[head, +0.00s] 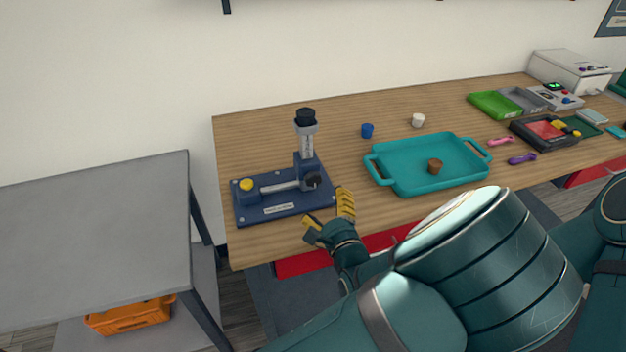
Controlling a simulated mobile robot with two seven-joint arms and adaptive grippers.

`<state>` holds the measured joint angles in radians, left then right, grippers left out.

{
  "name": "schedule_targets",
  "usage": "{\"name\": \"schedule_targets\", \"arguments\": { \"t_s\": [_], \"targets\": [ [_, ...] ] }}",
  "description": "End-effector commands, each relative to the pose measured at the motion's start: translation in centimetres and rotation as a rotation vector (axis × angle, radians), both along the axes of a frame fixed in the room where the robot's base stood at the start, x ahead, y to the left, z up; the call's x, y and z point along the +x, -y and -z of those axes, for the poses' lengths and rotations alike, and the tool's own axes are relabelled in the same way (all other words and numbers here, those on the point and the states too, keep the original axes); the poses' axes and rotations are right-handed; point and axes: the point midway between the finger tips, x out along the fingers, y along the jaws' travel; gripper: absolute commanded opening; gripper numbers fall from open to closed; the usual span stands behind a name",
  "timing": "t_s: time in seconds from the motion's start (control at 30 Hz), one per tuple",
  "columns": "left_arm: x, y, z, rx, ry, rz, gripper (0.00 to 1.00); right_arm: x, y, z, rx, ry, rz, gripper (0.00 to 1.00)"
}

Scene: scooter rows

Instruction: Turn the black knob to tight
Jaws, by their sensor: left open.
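A dark blue fixture (285,206) sits at the left end of the wooden table. It has an upright post with a scale and a black cap (306,116) on top, a yellow button (246,184) at the left, and a silver rod. A round black knob (313,180) is at the right end of the rod, at the foot of the post. My left gripper (329,216) is open, its yellow fingers apart, just in front and to the right of the knob. It looks empty; I cannot tell whether it touches the fixture. My right gripper is out of view.
A teal tray (378,173) with a brown cup (435,166) stands right of the fixture. A blue cup (367,130) and a white cup (418,120) stand behind it. A grey table (95,225) is at the left. Several boxes and tools fill the table's right end.

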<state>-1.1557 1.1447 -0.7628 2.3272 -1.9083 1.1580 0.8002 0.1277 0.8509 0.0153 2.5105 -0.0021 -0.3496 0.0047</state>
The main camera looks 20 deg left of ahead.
Motion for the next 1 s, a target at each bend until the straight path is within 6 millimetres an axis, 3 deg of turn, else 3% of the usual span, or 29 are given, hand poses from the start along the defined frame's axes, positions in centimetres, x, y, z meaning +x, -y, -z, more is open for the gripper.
{"name": "schedule_targets", "arguments": {
  "t_s": [0.2, 0.43, 0.9, 0.93, 1.0],
  "targets": [
    [3.6, -2.5, 0.1, 0.002, 0.001, -0.003, 0.75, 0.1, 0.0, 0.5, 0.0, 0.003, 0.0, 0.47],
    [6.3, -4.3, 0.0, 0.001, 0.001, -0.001, 0.75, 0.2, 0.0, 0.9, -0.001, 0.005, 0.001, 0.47],
    [7.3, -5.0, 0.0, 0.001, 0.0, -0.001, 0.75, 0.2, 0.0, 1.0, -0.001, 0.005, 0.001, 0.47],
    [7.3, -5.0, 0.0, 0.001, 0.0, -0.001, 0.69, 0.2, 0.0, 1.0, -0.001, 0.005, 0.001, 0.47],
    [7.3, -5.0, 0.0, 0.001, -0.001, 0.0, 0.44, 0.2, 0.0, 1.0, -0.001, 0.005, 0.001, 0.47]
  ]
}}
